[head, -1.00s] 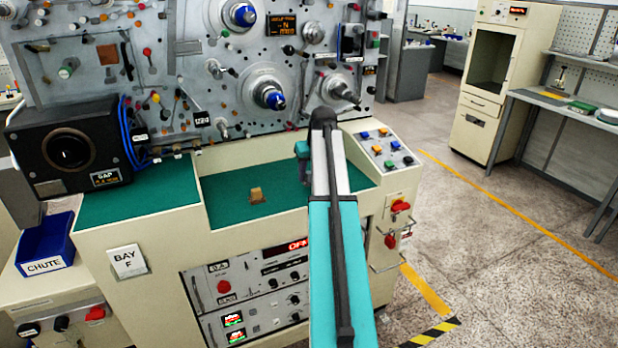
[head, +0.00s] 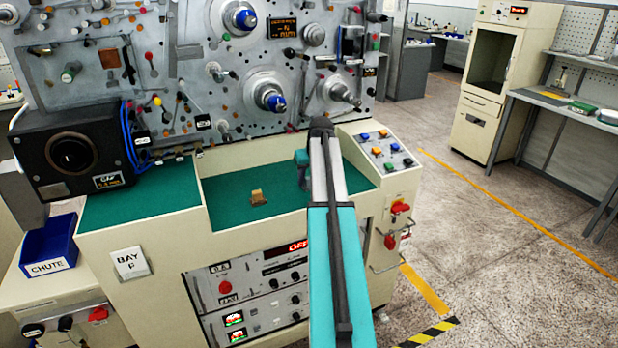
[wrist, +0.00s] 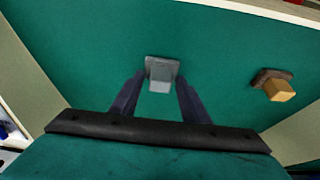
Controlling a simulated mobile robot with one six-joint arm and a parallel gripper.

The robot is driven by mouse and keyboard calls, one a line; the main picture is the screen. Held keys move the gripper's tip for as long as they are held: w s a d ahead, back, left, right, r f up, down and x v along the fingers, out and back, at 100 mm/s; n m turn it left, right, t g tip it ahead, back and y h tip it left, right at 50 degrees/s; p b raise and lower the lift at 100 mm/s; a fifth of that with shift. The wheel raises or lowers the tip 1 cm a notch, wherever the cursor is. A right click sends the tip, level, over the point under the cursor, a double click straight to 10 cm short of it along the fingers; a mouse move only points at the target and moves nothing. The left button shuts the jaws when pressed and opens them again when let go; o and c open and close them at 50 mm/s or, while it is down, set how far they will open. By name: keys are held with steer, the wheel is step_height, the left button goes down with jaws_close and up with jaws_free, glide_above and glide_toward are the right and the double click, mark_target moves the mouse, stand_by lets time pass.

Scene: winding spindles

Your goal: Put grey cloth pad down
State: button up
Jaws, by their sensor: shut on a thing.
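The grey cloth pad (wrist: 161,73) shows in the wrist view between the tips of my gripper (wrist: 158,92). My gripper is shut on it, one dark finger on each side. The pad is over the green mat (wrist: 90,50); I cannot tell whether it touches the mat.
A small tan and brown block (wrist: 274,84) lies on the mat to the right of the pad; it also shows in the head view (head: 258,197). Cream walls bound the recess. The spindle panel (head: 180,90) rises behind. A blue chute bin (head: 48,245) stands at left.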

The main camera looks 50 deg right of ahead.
steer(key=shift+f, duration=0.2)
steer(key=o, duration=0.9)
steer(key=shift+f, duration=0.15)
steer(key=shift+f+b, duration=0.15)
steer(key=shift+b, duration=0.2)
steer(key=shift+b+v, duration=1.35)
steer(key=shift+v, duration=5.7)
steer(key=shift+s+f, duration=0.15)
